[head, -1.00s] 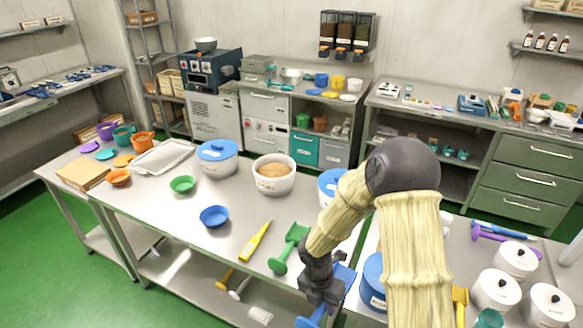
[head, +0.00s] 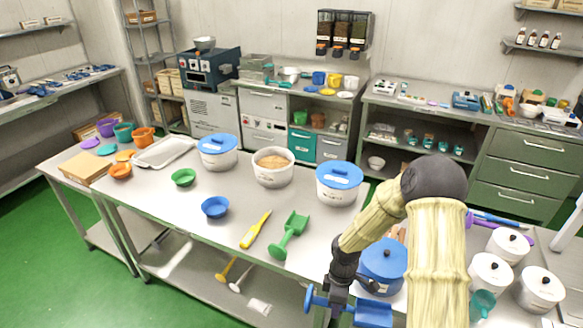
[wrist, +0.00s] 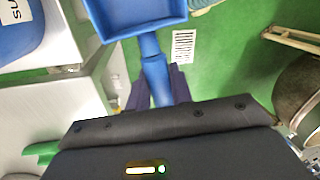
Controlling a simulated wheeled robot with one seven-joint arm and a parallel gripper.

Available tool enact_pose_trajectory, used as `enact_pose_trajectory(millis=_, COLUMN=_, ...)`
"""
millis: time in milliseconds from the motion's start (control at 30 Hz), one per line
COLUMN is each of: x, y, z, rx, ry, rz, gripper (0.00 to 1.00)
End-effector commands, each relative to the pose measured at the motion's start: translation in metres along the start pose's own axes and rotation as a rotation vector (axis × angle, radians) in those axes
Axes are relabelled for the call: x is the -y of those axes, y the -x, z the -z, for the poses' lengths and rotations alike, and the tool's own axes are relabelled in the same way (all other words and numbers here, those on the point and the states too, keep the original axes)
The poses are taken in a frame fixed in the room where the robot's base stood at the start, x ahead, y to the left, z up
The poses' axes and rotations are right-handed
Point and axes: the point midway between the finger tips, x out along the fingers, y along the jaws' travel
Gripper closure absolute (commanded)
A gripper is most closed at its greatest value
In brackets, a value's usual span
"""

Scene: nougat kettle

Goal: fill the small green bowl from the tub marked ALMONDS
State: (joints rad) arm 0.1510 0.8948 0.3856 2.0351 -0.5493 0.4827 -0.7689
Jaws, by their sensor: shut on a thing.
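The small green bowl (head: 183,177) stands on the steel table, left of centre in the head view. A white tub (head: 273,177) stands open to its right, with tan contents (head: 272,161); its label is too small to read. My gripper (head: 338,296) is at the table's front edge, well to the right of the bowl. It is shut on the handle of a blue scoop (head: 372,313). In the wrist view the scoop (wrist: 155,70) points away from the fingers, its pan partly cut off and looking empty. No label reading ALMONDS is legible.
A blue bowl (head: 215,208), a yellow utensil (head: 256,230) and a green scoop (head: 290,236) lie in front. Lidded white pots (head: 490,274) are at right.

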Motion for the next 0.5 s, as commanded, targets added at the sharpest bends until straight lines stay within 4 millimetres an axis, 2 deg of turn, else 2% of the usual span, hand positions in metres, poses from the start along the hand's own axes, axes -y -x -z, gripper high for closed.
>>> enact_pose_trajectory(millis=200, x=-0.024, y=-0.024, z=-0.021, rx=-0.097, ry=-0.536, rz=0.003, gripper=1.00)
enact_pose_trajectory(millis=500, x=-0.052, y=-0.049, z=-0.053, rx=-0.219, ry=-1.204, rz=0.011, gripper=1.00)
